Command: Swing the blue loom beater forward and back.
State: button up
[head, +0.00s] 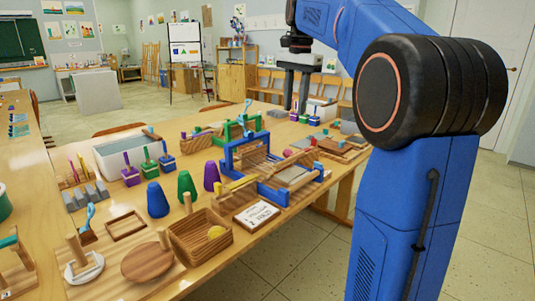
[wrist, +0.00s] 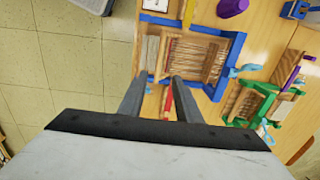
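The blue loom (head: 283,197) stands on the table, with pale threads across its wooden bed. Its upright blue arch, which looks like the beater (head: 229,158), stands at the left end in the head view. In the wrist view the blue loom (wrist: 205,29) lies beyond my fingertips, and the beater bar (wrist: 230,62) with a light blue handle (wrist: 247,70) is at its right. My gripper (head: 296,112) is raised above the table's far side, fingers apart and empty. In the wrist view my gripper (wrist: 159,76) points toward the loom's near edge, apart from the beater.
A green loom (wrist: 255,104) with a light blue handle stands close to the blue one. Purple, green (head: 187,185) and blue cones, a wooden tray (head: 184,243) and a white card (head: 257,213) stand near it. Open floor (head: 300,255) lies in front of the table.

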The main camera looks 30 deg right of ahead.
aim_at(290, 158)
jog(key=f, duration=1.1)
jog(key=w+f, duration=0.1)
jog(key=f, duration=0.5)
jog(key=shift+a, duration=0.2)
grip_shut()
